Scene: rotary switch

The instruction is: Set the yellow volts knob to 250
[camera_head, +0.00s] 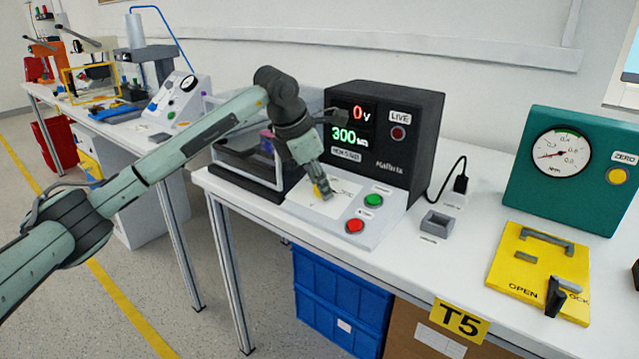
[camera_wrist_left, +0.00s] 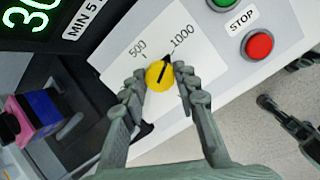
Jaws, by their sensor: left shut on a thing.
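The yellow volts knob (camera_wrist_left: 157,79) sits on a white panel between printed 500 and 1000 marks. Its black pointer line is turned towards the 1000 mark (camera_wrist_left: 182,36). My left gripper (camera_head: 319,190) is over the panel, shut on the knob, with a finger on each side of it in the left wrist view (camera_wrist_left: 158,92). No 250 mark shows; the fingers cover part of the dial. In the head view the arm mostly hides the knob. A dark grey jointed part at the right of the left wrist view looks like my right gripper (camera_wrist_left: 288,122); its jaws are unclear.
The black tester housing (camera_head: 411,141) behind the panel shows a red 0 V and a green 300. A green button (camera_head: 373,201) and a red button (camera_head: 355,226) are right of the knob. A grey holder (camera_head: 435,223) and a yellow plate (camera_head: 518,262) lie further right.

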